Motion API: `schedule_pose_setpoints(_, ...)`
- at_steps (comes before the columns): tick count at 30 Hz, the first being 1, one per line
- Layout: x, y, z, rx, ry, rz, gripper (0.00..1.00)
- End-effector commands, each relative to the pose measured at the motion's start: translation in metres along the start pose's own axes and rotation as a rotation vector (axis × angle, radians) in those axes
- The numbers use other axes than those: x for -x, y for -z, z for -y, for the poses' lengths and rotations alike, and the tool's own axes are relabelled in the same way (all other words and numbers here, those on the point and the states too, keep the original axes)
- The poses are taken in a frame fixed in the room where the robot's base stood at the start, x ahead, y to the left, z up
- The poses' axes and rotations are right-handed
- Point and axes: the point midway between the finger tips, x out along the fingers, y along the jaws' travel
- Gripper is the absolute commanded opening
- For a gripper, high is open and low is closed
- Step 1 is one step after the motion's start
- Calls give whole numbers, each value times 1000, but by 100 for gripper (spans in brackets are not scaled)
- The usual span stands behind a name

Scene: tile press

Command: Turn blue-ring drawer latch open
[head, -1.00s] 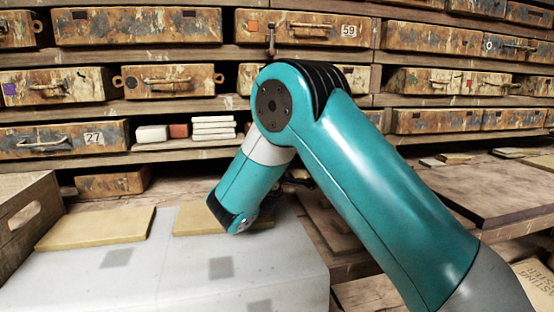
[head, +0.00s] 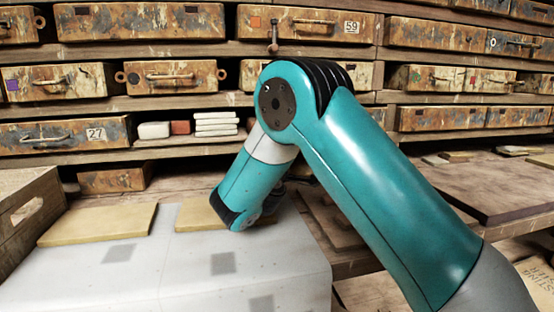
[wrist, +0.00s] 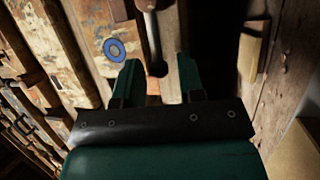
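The blue ring mark (wrist: 114,49) is on a worn, rust-stained drawer front (wrist: 88,22) in the upper left of the wrist view. A metal latch bar (wrist: 153,40) hangs beside that front, to the right of the ring. My gripper (wrist: 157,64) is open, with its two green fingers apart. The bar's lower end lies between the fingertips in the picture; I cannot tell whether either finger touches it. In the head view my gripper and the blue-ring drawer are hidden behind my teal arm.
Shelves of worn drawers fill the back, including one marked 59 (head: 351,27) and one marked 27 (head: 97,134). Pale tiles (head: 215,123) stack on a shelf. A grey-white table (head: 190,285) holds yellowish slabs (head: 98,225). A wooden crate (head: 30,215) stands left.

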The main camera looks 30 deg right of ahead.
Motion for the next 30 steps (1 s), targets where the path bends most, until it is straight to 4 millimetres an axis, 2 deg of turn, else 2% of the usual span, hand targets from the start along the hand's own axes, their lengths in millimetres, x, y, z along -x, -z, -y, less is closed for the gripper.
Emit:
schedule_pose_setpoints(5, 11, 1, 5, -2, -1, -1, 36)
schedule_pose_setpoints(30, 112, 0, 9, -5, -2, -1, 36)
